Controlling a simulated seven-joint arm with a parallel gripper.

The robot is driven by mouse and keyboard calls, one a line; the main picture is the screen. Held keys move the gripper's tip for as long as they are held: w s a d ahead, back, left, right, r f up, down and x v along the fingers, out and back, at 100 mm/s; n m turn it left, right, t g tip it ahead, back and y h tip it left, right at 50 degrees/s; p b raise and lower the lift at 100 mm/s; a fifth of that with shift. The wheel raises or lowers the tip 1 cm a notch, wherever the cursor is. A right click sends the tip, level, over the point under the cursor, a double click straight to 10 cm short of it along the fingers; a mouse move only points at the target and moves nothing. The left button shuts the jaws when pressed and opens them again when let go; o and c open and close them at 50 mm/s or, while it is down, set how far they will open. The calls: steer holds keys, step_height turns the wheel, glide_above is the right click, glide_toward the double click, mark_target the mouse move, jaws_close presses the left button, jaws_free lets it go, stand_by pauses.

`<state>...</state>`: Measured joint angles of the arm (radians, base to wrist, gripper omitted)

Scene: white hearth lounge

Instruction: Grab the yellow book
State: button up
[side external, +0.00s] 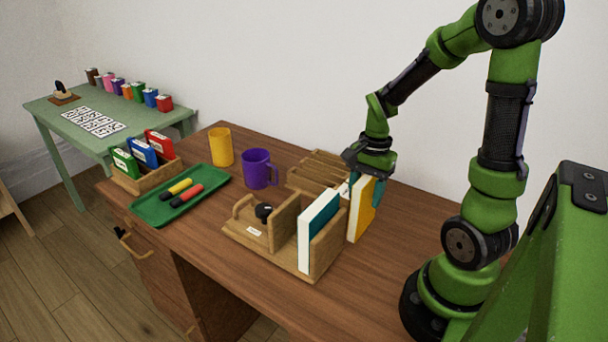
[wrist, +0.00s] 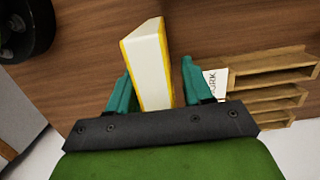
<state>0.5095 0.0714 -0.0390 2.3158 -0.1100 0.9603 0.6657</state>
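The yellow book (side external: 363,210) stands upright on the desk, just right of the wooden organizer, its white page edges facing left. My gripper (side external: 367,178) is over its top, fingers pointing down. In the wrist view, the yellow book (wrist: 147,62) is between the two teal fingers of my gripper (wrist: 157,70). The left finger is close to the book, and whether it touches cannot be told. A gap shows between the book and the right finger, so the gripper is open around it. The book's lower end is partly hidden by the gripper body in the wrist view.
The wooden organizer (side external: 284,222) holds a teal book (side external: 320,230) close beside the yellow one. A slatted wooden rack (side external: 318,165) stands behind, with a white card (wrist: 216,82) near it. A purple mug (side external: 256,168), yellow cup (side external: 221,147) and green tray (side external: 150,209) are farther left.

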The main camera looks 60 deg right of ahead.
jaws_close()
